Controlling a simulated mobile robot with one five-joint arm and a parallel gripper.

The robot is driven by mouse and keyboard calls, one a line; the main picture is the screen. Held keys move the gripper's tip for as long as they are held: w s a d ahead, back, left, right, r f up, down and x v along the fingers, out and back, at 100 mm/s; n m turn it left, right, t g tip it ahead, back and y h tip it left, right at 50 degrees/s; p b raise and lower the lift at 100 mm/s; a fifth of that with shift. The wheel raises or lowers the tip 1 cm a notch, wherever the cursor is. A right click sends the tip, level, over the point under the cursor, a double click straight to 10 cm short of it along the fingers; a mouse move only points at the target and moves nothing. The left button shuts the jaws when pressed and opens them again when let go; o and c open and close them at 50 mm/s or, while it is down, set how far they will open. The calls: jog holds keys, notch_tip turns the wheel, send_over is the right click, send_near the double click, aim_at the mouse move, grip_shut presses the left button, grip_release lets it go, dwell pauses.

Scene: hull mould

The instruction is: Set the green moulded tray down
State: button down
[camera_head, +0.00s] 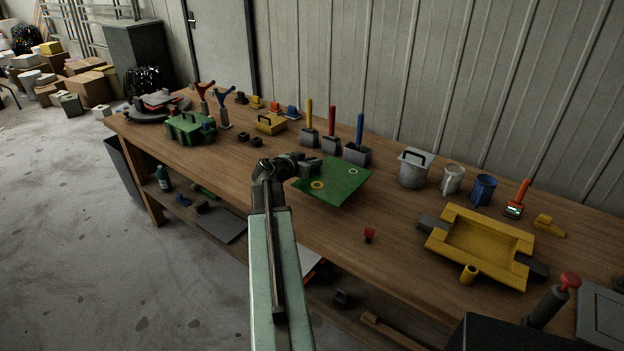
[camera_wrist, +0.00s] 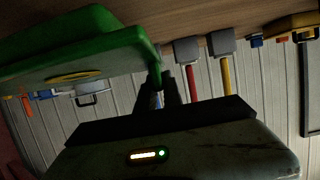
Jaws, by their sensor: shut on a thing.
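The green moulded tray (camera_head: 342,184) is over the middle of the workbench, with its broad green face and a yellow ring showing in the head view. My gripper (camera_head: 312,169) is shut on its left edge. In the wrist view, which looks upside down, the tray (camera_wrist: 90,60) fills the upper left, and my gripper's dark fingers (camera_wrist: 157,92) meet its rim. I cannot tell whether the tray's underside touches the bench top.
The wooden workbench (camera_head: 390,265) is bare in front of the tray. Tools with yellow, red and blue handles (camera_head: 358,143) stand behind. A green case (camera_head: 190,128) is left.

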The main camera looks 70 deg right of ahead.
notch_tip(320, 180, down, 4)
jog(key=b, duration=0.3)
jog(key=shift+r, duration=0.35)
jog(key=shift+f, duration=0.15)
jog(key=c, duration=1.5)
grip_release()
